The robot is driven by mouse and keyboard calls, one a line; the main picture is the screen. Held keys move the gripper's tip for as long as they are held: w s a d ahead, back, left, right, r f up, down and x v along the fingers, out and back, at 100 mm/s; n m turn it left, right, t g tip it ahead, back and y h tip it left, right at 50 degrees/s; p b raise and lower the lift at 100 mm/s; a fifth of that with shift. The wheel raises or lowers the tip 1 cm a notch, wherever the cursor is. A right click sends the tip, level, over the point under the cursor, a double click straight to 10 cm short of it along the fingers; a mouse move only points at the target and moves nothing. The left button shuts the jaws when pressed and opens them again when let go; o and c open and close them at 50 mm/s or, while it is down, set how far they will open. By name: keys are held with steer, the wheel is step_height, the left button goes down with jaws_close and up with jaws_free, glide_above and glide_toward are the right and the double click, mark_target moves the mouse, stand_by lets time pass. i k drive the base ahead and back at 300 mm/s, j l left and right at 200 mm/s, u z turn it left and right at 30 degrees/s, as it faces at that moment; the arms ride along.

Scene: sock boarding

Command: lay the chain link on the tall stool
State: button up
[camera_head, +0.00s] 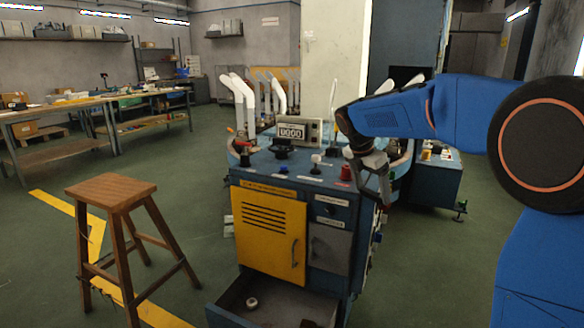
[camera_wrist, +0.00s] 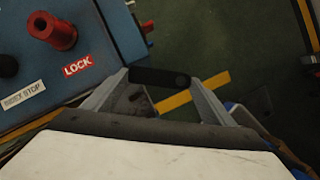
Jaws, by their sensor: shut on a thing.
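The tall stool (camera_head: 110,188) is brown wood with a square seat and stands at the left in the head view. Its seat is bare. My gripper (camera_head: 384,192) is at the right front corner of the blue machine, well to the right of the stool. In the wrist view my gripper (camera_wrist: 161,84) is shut on a dark, flat, elongated piece with a round mark near one end, which looks like the chain link (camera_wrist: 158,77). It lies across between the two fingertips, above the floor. In the head view the link is too small to make out.
The blue machine (camera_head: 300,180) has a yellow door (camera_head: 268,235) and a red knob (camera_head: 346,172), with a LOCK label (camera_wrist: 77,66) in the wrist view. An open drawer (camera_head: 228,312) juts out low, holding small things. Green floor lies between stool and machine.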

mark_target(114, 189)
steer(key=i+j+u, duration=0.45)
steer(key=j, duration=0.2)
steer(key=i+j+u, duration=0.3)
steer(key=j+u, duration=0.15)
steer(key=i+j+u, duration=0.45)
steer(key=i+j+z, duration=0.15)
steer(key=i, duration=0.25)
steer(key=i+j+z, duration=0.15)
steer(key=i, duration=0.2)
